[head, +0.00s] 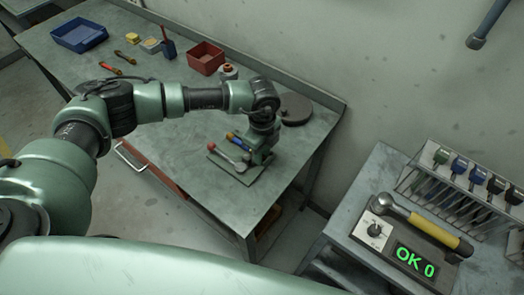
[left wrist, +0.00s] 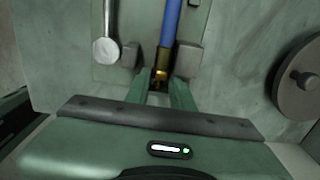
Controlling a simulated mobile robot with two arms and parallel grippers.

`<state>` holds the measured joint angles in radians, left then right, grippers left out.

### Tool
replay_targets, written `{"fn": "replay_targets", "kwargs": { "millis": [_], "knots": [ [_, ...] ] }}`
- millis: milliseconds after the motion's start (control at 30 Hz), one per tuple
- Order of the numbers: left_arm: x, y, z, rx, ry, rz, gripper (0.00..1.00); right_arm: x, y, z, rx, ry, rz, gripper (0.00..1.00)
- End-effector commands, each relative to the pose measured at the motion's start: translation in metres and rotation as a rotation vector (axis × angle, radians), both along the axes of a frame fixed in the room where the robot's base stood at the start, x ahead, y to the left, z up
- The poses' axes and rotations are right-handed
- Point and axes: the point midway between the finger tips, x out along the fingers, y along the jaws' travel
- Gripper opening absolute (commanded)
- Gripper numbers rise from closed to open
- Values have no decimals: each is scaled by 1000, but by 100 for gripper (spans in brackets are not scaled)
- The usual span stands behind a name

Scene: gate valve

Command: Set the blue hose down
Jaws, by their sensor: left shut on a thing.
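The blue hose (left wrist: 171,25) runs up the left wrist view and ends in a brass fitting (left wrist: 163,62) between my fingers. My left gripper (left wrist: 161,84) is shut on this brass end. In the head view the left gripper (head: 261,148) is low over a flat plate (head: 238,173) on the workbench. A short piece of the blue hose (head: 240,141) shows beside it, partly hidden by the wrist. Whether the hose touches anything below cannot be told. My right gripper is not in view.
A red-knobbed metal lever (head: 227,156) lies beside the hose. A dark round disc (head: 295,108) is right of my wrist. A red bin (head: 206,58) and blue bin (head: 79,35) stand farther back. A second table holds a tool tester (head: 412,250) and a rack (head: 470,185).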

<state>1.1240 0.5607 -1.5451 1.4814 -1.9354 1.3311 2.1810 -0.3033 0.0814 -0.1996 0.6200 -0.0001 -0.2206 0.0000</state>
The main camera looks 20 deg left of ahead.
Motion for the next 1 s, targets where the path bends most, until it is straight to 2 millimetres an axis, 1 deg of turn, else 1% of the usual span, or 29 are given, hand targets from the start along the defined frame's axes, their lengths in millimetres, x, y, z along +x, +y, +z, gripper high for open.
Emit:
{"fn": "replay_targets", "kwargs": {
  "millis": [133,233,267,300,333,600,700,767,867,1000],
  "knots": [
    [0,0,0,0,-1,0,0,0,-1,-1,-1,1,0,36],
    [0,0,-4,0,-1,0,0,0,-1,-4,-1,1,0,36],
    [0,0,-3,0,0,0,29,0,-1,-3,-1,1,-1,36],
    [0,0,-2,0,0,0,40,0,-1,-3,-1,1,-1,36],
    [0,0,-2,0,0,0,45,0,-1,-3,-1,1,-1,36],
    [0,0,-2,0,0,0,45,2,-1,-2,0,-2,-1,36],
    [0,0,3,0,-1,0,45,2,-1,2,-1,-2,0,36],
    [1,0,6,-2,-2,0,45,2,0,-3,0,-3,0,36],
    [2,0,21,-3,-4,-1,45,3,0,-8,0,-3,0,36],
    [2,0,51,-2,-7,0,45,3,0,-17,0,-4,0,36]
  ]
}}
